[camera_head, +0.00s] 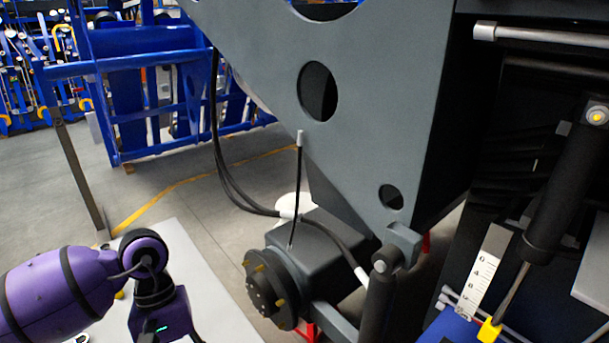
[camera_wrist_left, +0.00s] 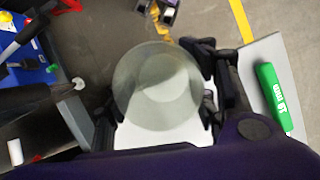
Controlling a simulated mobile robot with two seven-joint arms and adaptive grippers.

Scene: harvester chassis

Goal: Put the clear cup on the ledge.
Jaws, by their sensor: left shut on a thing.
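The clear cup (camera_wrist_left: 150,62) is in the left wrist view, round and see-through, seen along its axis. My left gripper (camera_wrist_left: 160,105) is shut on it, with dark fingers at the cup's left and right sides. In the head view my purple left arm comes in at the lower left, and its fingers and the cup are out of frame. I cannot tell which surface is the ledge; the grey harvester chassis (camera_head: 375,85) fills the middle of the head view.
A pale flat surface (camera_head: 210,275) lies beside my left arm in the head view. A green object (camera_wrist_left: 273,95) lies on a pale panel in the left wrist view. A hub (camera_head: 268,290), cables and a dark cylinder (camera_head: 565,180) crowd the chassis. Blue racks (camera_head: 150,80) stand behind.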

